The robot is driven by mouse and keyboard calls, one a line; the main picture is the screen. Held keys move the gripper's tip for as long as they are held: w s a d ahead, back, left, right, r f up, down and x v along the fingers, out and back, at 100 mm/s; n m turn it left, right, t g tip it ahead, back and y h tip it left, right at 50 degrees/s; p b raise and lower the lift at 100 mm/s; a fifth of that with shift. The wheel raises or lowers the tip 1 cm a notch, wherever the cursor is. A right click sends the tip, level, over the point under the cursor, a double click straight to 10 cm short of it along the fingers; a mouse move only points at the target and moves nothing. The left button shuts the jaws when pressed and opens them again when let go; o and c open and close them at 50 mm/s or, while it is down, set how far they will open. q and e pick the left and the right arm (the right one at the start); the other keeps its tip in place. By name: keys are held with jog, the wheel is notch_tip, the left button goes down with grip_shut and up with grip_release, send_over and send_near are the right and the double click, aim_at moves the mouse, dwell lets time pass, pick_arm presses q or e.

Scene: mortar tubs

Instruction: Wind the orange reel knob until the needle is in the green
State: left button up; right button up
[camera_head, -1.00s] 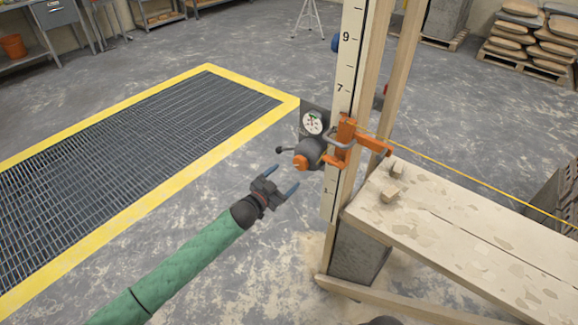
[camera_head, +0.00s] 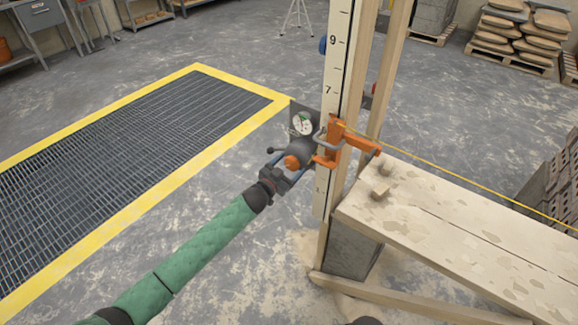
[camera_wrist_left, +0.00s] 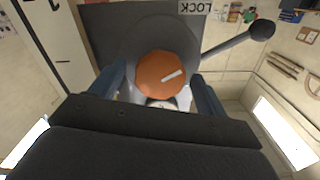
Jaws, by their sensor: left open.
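The orange reel knob (camera_head: 291,162) sits on the near end of the grey reel (camera_head: 305,148), clamped by an orange bracket (camera_head: 333,140) to the measuring post. In the left wrist view the knob (camera_wrist_left: 162,74) is a round orange face with a pale line on it. My left gripper (camera_head: 283,167) is open, with its blue fingers on either side of the knob; I cannot tell whether they touch it. The dial gauge (camera_head: 303,123) stands above the reel; its needle is too small to read.
A black-ended lever (camera_wrist_left: 262,29) sticks out beside the knob, under a LOCK label (camera_wrist_left: 196,7). A yellow-edged floor grate (camera_head: 130,150) lies to the left.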

pick_arm(q)
jog(key=c, duration=1)
jog(key=shift+m, duration=1.4)
jog(key=shift+m+b, duration=0.3)
jog(key=shift+m, duration=0.7)
pick_arm(e)
notch_tip(320, 180, up, 3)
jog(key=shift+s+a+f, duration=0.1)
jog(key=shift+a, duration=0.05)
pick_arm(q)
jog(key=o, duration=1)
jog(key=shift+c, duration=0.2)
jog(key=shift+o, duration=0.2)
pick_arm(e)
jog(key=shift+f, duration=0.1)
